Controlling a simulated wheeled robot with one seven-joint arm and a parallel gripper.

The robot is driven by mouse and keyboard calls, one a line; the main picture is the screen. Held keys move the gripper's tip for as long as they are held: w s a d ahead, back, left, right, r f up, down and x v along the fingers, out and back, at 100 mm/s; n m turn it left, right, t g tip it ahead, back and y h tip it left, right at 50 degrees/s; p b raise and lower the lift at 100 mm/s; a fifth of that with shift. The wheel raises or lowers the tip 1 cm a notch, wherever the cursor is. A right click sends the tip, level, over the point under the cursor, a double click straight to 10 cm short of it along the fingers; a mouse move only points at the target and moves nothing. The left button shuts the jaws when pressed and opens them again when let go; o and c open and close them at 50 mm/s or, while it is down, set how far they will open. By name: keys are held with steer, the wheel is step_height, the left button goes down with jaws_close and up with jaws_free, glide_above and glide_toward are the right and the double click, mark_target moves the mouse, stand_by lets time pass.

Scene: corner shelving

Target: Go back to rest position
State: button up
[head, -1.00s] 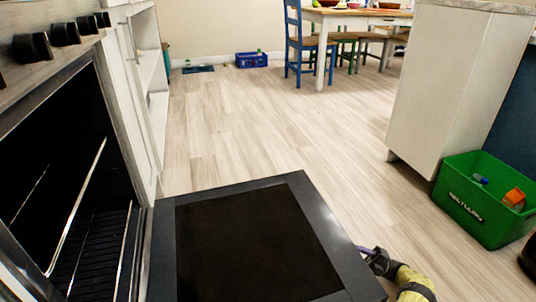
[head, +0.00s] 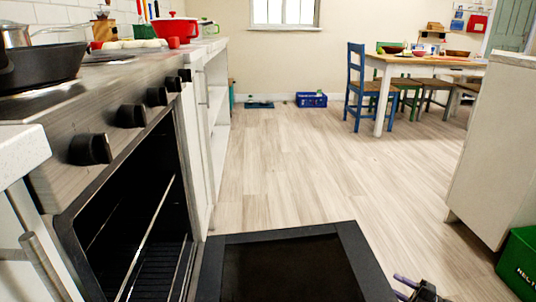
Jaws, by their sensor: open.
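My gripper (head: 418,290) shows at the bottom edge, just right of the lowered oven door (head: 358,262). Only its dark body and a purple finger part are in view; the rest of the arm is below the frame. I see nothing held in it. The gripper is beside the door's right edge; I cannot tell if it touches it. The oven (head: 130,205) stands open at the left, with its dark inside and a rack showing.
A green recycling bin (head: 520,262) stands at the right by a white cabinet end (head: 498,150). A pan (head: 42,62) sits on the stove top. A blue chair (head: 357,85) and table (head: 425,66) are at the back. The middle floor is clear.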

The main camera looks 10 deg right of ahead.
steer(key=w+r+m+h, duration=0.1)
steer(key=w+r+h, duration=0.2)
steer(key=w+r, duration=0.15)
step_height(320, 180, up, 9)
steer(key=m+h+p, duration=0.3)
steer(key=p, duration=0.2)
glide_above(370, 244)
steer(key=shift+d+r, duration=0.1)
steer(key=w+a+r+m+g+h+p, duration=0.2)
steer(key=a+r+m+h+p, duration=0.65)
steer(key=a+r, duration=1.05)
steer(key=s+a+r+m+g+p, duration=0.3)
steer(key=s+a+r+m+p, duration=0.15)
steer(key=s, duration=0.65)
steer(key=s+a+r+m+g+h+p, duration=0.1)
steer(key=s+a+r+m+g+p, duration=0.25)
steer(key=s, duration=0.75)
steer(key=s+a+r+m+g+p, duration=0.25)
steer(key=s+r+m+p, duration=0.3)
steer(key=s, duration=0.55)
step_height(370, 244, up, 38)
steer(key=p, duration=3.7)
steer(key=shift+s+a+n+t, duration=0.2)
steer(key=shift+n+t, duration=0.1)
steer(key=shift+t, duration=0.1)
steer(key=shift+f, duration=0.2)
